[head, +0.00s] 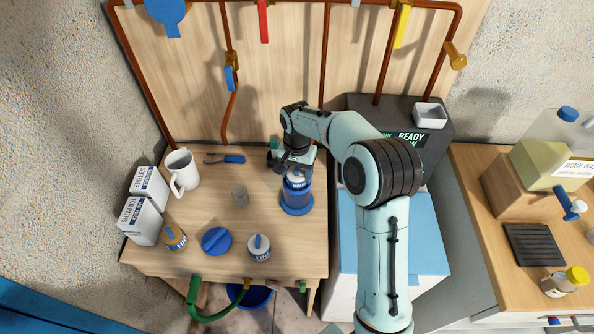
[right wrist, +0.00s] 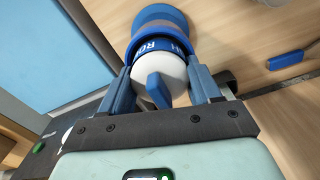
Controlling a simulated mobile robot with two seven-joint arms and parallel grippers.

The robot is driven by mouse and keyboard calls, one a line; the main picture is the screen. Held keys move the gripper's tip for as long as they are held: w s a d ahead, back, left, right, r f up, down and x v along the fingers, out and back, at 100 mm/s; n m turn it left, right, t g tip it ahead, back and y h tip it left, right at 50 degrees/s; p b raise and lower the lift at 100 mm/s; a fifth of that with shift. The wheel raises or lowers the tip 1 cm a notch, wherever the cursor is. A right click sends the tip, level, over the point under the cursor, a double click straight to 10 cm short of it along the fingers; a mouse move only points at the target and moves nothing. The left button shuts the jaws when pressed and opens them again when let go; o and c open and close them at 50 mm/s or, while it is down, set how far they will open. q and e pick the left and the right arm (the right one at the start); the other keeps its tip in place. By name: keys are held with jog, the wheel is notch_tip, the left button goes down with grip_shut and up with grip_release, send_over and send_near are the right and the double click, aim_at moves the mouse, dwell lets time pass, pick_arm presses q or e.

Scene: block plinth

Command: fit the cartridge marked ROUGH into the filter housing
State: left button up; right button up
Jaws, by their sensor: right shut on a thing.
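The cartridge marked ROUGH (head: 297,183) is white with a blue label band and a blue tab on top. It also shows in the right wrist view (right wrist: 158,70), with part of its lettering readable. My right gripper (head: 296,172) is shut on it, one finger on each side. The blue round filter housing (head: 297,204) stands on the table directly below the cartridge. The cartridge lines up roughly with the housing; whether its lower end is inside, I cannot tell. A blue round cap (head: 217,241) lies on the table at the front. My left gripper is not in view.
Two other cartridges stand near the front: one with a brownish band (head: 174,237), one white (head: 259,248). A dark READY box (head: 437,140) stands right.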

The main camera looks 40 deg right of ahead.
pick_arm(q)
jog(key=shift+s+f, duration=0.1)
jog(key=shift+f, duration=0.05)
pick_arm(e)
jog(key=shift+f, duration=0.25)
jog(key=o, duration=1.1)
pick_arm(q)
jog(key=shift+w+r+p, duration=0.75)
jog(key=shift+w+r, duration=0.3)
pick_arm(e)
notch_tip(320, 180, up, 13)
jog(key=shift+r, duration=0.2)
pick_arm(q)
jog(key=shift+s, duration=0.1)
